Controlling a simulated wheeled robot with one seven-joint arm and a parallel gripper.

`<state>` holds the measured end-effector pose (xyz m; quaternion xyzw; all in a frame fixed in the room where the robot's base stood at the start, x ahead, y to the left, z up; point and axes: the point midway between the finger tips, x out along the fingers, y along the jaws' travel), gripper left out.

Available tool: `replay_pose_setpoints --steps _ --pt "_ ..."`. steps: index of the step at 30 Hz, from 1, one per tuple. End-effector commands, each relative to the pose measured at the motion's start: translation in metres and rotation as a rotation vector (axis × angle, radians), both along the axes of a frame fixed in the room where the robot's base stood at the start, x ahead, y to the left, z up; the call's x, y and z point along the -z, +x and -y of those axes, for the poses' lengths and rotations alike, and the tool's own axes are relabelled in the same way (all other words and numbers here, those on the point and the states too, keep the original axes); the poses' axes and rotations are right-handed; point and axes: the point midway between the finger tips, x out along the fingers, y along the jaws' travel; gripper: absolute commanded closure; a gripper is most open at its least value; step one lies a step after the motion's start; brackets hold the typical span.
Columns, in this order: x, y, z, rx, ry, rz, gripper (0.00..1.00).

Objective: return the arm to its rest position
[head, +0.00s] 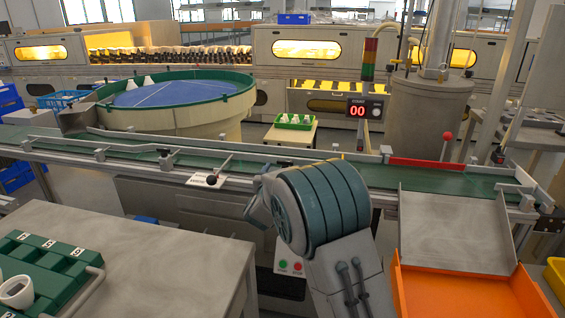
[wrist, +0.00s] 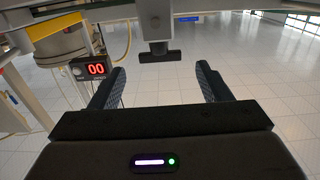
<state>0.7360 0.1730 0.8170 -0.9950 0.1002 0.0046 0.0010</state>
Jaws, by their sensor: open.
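My gripper (wrist: 160,85) shows in the wrist view with its two dark fingers spread apart. It is open and nothing sits between the fingers. Beyond them are a dark bracket on a grey post (wrist: 158,50) and the tiled floor. In the head view my arm's teal and grey links rise at the lower middle, in front of the conveyor. The gripper itself is not visible in the head view.
The green conveyor (head: 255,167) crosses behind my arm. A grey table (head: 150,245) with a green numbered tray (head: 50,265) and a white cup (head: 16,291) is at left. A grey chute (head: 455,230) leads to an orange bin (head: 460,292) at right. A counter reads 00 (head: 364,110).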

Motion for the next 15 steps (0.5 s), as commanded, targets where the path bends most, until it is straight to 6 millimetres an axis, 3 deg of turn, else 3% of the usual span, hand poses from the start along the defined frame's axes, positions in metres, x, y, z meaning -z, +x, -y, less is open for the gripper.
replay_pose_setpoints --steps 5,8,15 --pt "-0.047 -0.012 0.015 -0.075 0.048 -0.082 0.29" --pt "-0.080 -0.031 0.026 -0.149 0.087 -0.177 0.29" --pt "-0.137 -0.107 0.055 -0.291 0.151 -0.446 0.29"
